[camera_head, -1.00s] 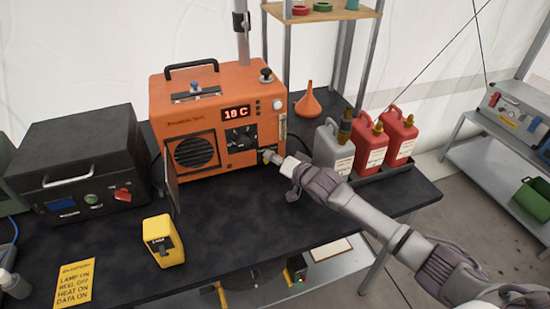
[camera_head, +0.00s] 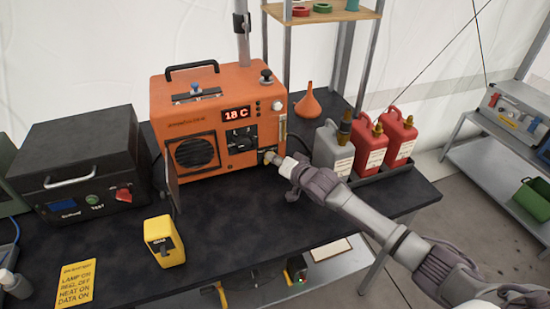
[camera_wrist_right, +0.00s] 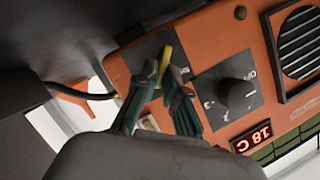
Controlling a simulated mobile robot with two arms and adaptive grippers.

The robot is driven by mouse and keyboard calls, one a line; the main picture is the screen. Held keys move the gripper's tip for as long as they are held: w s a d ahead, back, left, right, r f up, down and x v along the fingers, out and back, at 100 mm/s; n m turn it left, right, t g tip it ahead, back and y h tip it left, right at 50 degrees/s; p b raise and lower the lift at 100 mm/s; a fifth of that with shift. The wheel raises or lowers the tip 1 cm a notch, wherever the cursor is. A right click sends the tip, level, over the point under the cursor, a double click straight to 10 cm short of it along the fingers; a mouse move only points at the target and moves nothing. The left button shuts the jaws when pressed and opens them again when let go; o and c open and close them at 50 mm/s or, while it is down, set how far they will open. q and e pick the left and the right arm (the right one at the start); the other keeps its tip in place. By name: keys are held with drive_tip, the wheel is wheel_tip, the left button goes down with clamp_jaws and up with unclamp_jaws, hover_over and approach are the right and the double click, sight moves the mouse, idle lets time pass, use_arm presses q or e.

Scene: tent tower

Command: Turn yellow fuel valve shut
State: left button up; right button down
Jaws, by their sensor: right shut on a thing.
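The orange heater (camera_head: 190,108) stands at the back of the dark table, with a lit "18 C" display. The yellow fuel valve handle (camera_wrist_right: 166,56) sits on a dark plate at the low right of the heater's front panel. My right gripper (camera_head: 268,155) reaches it from the right. In the right wrist view my right gripper (camera_wrist_right: 165,77) is shut on the yellow handle, with its fingers on either side of it. The fingers hide part of the handle. My left gripper is not in view.
A black dial (camera_wrist_right: 236,94) sits close to the valve. Grey (camera_head: 333,150) and red (camera_head: 369,150) jerrycans stand in a tray right of the heater, near my right arm. A yellow device (camera_head: 163,242) stands in front. The table's middle is clear.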

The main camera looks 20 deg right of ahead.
drive_tip(key=shift+a+r+n+h+p, duration=0.1)
drive_tip(key=shift+r+n+h+p, duration=0.25)
drive_tip(key=shift+p, duration=0.25)
drive_tip(key=shift+a+n+g+h+p, duration=0.15)
drive_tip(key=shift+n+g+h+p, duration=0.15)
drive_tip(key=shift+n+h+p, duration=0.5)
drive_tip(key=shift+a+n+h+p, duration=0.15)
drive_tip(key=shift+n+h+p, duration=0.1)
drive_tip(key=shift+n+p, duration=0.45)
drive_tip(key=shift+a+f+n+h, duration=0.15)
drive_tip(key=shift+n+h, duration=0.35)
drive_tip(key=shift+n, duration=0.45)
drive_tip(key=shift+a+f+n+h+b, duration=0.15)
drive_tip(key=shift+n+h+b, duration=0.15)
drive_tip(key=shift+n+h, duration=0.25)
drive_tip(key=shift+a+n+h+b, duration=0.1)
drive_tip(key=shift+n+h+b, duration=0.15)
drive_tip(key=shift+n+h, duration=0.3)
drive_tip(key=n+b, duration=0.1)
drive_tip(key=n+h+b, duration=0.1)
drive_tip(key=shift+a+f+n, duration=0.1)
drive_tip(key=shift+a+n, duration=0.1)
drive_tip(key=shift+n, duration=0.1)
drive_tip(key=shift+a+n+t+h+b, duration=0.1)
drive_tip(key=shift+n+t+h+b, duration=0.45)
drive_tip(key=shift+n+b, duration=0.2)
drive_tip(key=c, duration=1.2)
unclamp_jaws()
drive_tip(key=shift+c, duration=0.2)
